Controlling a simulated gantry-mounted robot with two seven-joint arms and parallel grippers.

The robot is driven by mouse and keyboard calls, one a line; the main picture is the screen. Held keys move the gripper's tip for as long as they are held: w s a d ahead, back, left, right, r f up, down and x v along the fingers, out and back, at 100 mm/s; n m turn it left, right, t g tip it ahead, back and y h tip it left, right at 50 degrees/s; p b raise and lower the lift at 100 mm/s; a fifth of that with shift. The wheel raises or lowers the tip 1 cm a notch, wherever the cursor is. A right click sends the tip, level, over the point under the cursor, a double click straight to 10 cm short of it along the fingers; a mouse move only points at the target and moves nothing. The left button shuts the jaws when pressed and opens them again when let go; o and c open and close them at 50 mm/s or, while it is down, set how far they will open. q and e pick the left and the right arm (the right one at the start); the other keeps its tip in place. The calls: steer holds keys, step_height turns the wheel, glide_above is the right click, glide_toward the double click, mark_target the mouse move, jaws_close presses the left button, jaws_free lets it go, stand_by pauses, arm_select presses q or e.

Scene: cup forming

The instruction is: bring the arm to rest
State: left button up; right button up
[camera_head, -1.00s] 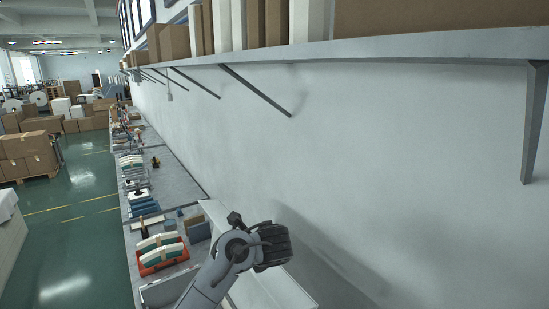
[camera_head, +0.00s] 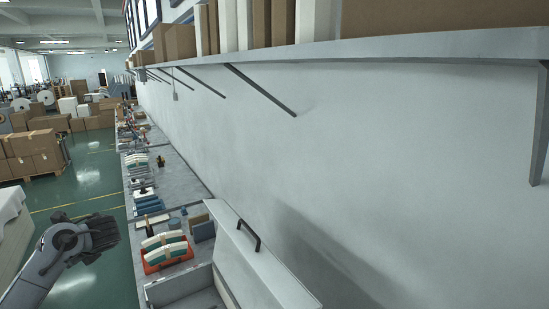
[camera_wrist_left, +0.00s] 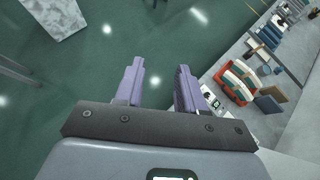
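My left gripper (camera_head: 108,232) is at the lower left of the head view, over the green floor and left of the bench. In the left wrist view its two purple fingers (camera_wrist_left: 160,75) stand apart with nothing between them, so it is open and empty. Below them is green floor, with the bench off to the right. My right arm and gripper do not show in either view.
A grey bench (camera_head: 172,181) runs along the wall. On it are an orange rack (camera_head: 152,269) of white and teal pieces and a grey box with a raised white lid (camera_head: 259,268). A shelf (camera_head: 400,48) hangs above. Cardboard boxes (camera_head: 32,148) stand beyond the aisle.

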arm_select(q)
steer(key=s+d+f+n+h, duration=0.1)
steer(key=d+f, duration=0.5)
steer(key=f, duration=0.3)
steer(key=s+d+f+n+t+h, duration=0.1)
steer(key=s+d+f+n+h, duration=0.15)
steer(key=s+d+f, duration=0.55)
steer(key=s+d+f+n+t+h, duration=0.1)
steer(key=s+d+f+n, duration=0.25)
steer(key=s+f, duration=0.75)
steer(key=s+d+n+g+h, duration=0.1)
steer(key=s+d+n+h, duration=0.2)
steer(key=s, duration=0.7)
steer(key=s+d+n, duration=0.2)
steer(key=s+n, duration=0.3)
steer(key=s, duration=0.6)
steer(key=d+n+h, duration=0.4)
steer(key=d, duration=0.6)
steer(key=shift+y, duration=0.25)
step_height(320, 180, up, 6)
steer(key=p, duration=0.6)
steer(key=shift+s+a+f+p, duration=0.1)
steer(key=shift+s+p, duration=0.05)
steer(key=shift+p, duration=0.15)
